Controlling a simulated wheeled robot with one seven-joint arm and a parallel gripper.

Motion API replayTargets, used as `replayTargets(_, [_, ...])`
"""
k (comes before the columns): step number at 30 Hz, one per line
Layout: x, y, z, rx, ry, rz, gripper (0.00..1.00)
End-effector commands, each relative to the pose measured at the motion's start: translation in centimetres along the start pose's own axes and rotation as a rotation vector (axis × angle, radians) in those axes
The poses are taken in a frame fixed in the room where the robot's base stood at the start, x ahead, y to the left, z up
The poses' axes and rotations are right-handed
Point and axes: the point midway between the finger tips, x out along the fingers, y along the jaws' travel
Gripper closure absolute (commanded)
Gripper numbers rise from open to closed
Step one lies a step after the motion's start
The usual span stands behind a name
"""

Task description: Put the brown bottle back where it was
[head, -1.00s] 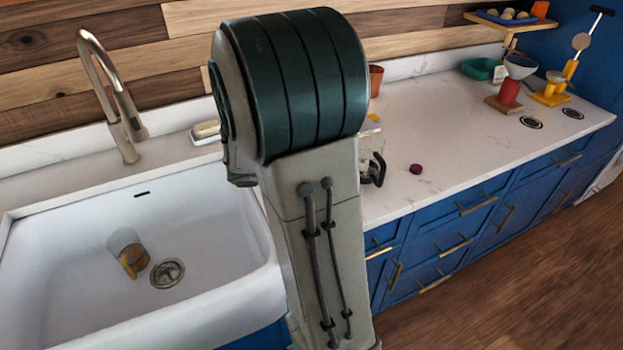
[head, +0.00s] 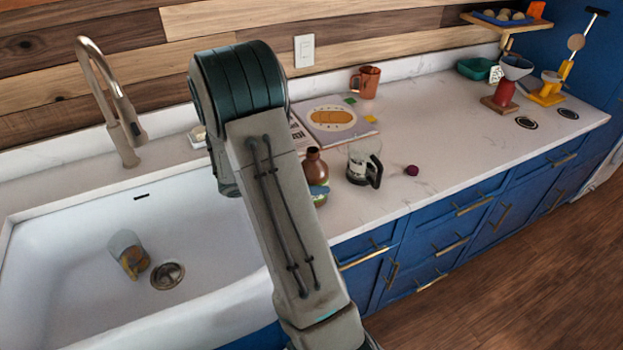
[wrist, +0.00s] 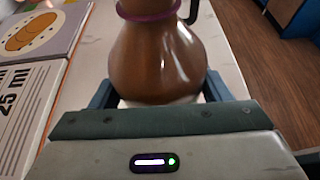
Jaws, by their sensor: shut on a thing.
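The brown bottle (head: 314,168) is at the counter beside the sink, just right of my arm in the head view.
A glass carafe (head: 362,162) with a dark handle stands close right of the bottle, then a small purple thing (head: 411,170). An open book (head: 338,122) lies behind, with an orange mug (head: 367,82) beyond.

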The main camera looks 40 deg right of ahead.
Motion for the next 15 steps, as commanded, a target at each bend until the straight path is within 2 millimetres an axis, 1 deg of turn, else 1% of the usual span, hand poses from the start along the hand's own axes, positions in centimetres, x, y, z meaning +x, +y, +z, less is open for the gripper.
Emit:
replayTargets(3, [0.20, 0.01, -0.44, 0.000, -0.001, 0.001, 0.77])
replayTargets(10, [0.21, 0.02, -0.49, 0.001, -0.001, 0.001, 0.77])
replayTargets(14, [0.37, 0.01, -0.89, 0.001, -0.001, 0.001, 0.77])
replayTargets(15, [0.36, -0.01, -0.90, 0.000, 0.000, 0.001, 0.24])
